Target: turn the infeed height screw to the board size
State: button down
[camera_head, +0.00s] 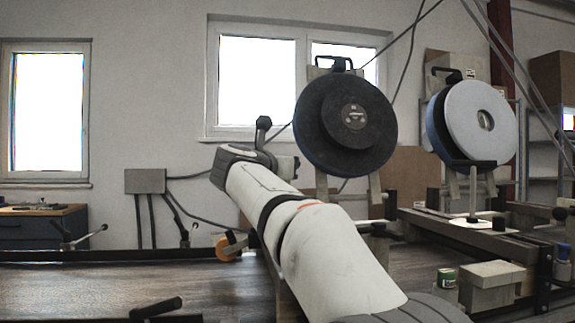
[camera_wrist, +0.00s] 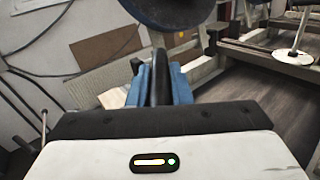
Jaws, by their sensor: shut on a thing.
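In the wrist view the blue fingers of my gripper (camera_wrist: 158,72) are shut on a dark upright handle (camera_wrist: 160,88), which stands between them. In the head view my arm reaches up and away, and its wrist hides the fingers. A black knobbed lever (camera_head: 263,128) shows just above my wrist there; I cannot tell whether it is the handle I hold. The infeed height screw itself, its scale and any board size marking cannot be made out.
A large dark disc (camera_head: 318,140) on a stand is close to the right of my wrist. A pale disc (camera_head: 485,122) stands further right. A grey box (camera_head: 145,181) with cables is on the wall.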

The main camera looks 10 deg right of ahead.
jog(key=shift+w+a+m+g+h+p, duration=0.15)
jog(key=shift+m+g+h+p, duration=0.8)
jog(key=shift+m+g+h, duration=0.25)
jog(key=shift+f+m+g+h, duration=0.2)
jog(key=shift+m+g+h, duration=0.1)
jog(key=shift+h, duration=0.1)
jog(key=c, duration=1.3)
grip_release()
jog(key=shift+r, duration=0.1)
jog(key=p+v, duration=0.1)
jog(key=v, duration=0.7)
